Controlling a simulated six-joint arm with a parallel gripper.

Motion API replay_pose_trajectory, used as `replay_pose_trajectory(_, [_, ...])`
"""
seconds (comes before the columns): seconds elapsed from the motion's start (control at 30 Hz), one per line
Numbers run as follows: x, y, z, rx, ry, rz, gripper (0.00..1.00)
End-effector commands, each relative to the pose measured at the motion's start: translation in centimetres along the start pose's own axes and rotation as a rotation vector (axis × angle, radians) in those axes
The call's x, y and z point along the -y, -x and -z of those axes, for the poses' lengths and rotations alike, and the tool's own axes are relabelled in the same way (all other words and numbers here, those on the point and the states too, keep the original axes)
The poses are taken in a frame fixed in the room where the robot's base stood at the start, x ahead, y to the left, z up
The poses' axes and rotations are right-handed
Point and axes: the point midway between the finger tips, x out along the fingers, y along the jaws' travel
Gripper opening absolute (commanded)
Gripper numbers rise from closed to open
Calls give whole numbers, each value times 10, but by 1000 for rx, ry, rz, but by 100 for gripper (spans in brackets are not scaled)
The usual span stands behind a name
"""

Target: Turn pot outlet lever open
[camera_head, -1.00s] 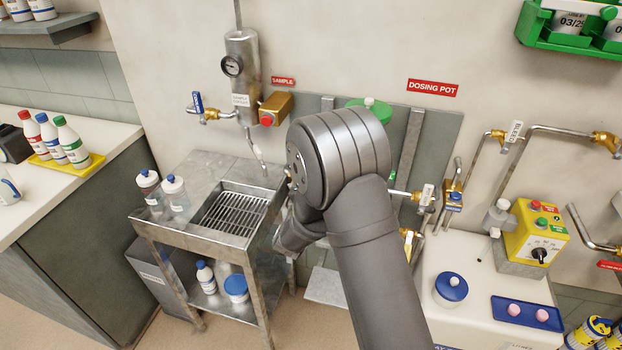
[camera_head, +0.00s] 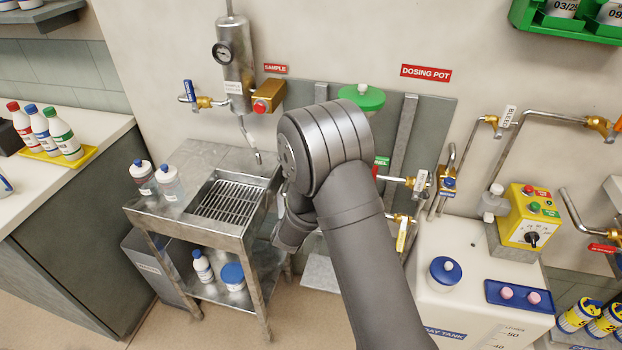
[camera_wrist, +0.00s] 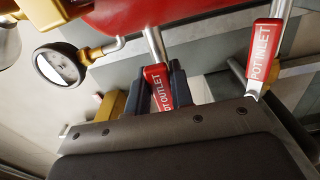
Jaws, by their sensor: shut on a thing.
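The red pot outlet lever (camera_wrist: 158,88), labelled "POT OUTLET" in white, shows in the wrist view. It stands between the two dark fingers of my gripper (camera_wrist: 158,92), which is shut on it. Part of the lever is hidden by the gripper body. The red pot (camera_wrist: 170,14) is above it, with a metal pipe running down from it. In the head view my arm covers the gripper, the lever and most of the pot; the green funnel (camera_head: 362,97) shows above the arm.
The pot inlet lever (camera_wrist: 265,50) is right of my gripper, and a pressure gauge (camera_wrist: 58,64) is at left. A metal sampling stand (camera_head: 190,222) is left of my arm. A white day tank (camera_head: 470,270) and brass-valved pipes are at right.

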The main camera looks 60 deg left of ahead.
Motion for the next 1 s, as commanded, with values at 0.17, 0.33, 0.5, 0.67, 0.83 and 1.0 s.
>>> replay_pose_trajectory(0.17, [1,0,0,-1,-1,3,0])
replay_pose_trajectory(0.33, [1,0,0,-1,0,3,43])
replay_pose_trajectory(0.5, [1,0,0,-1,0,2,43])
replay_pose_trajectory(0.67, [1,3,0,-1,0,2,43])
replay_pose_trajectory(0.83, [1,26,1,-4,2,3,43])
replay_pose_trajectory(1.0, [0,67,2,-5,2,3,43])
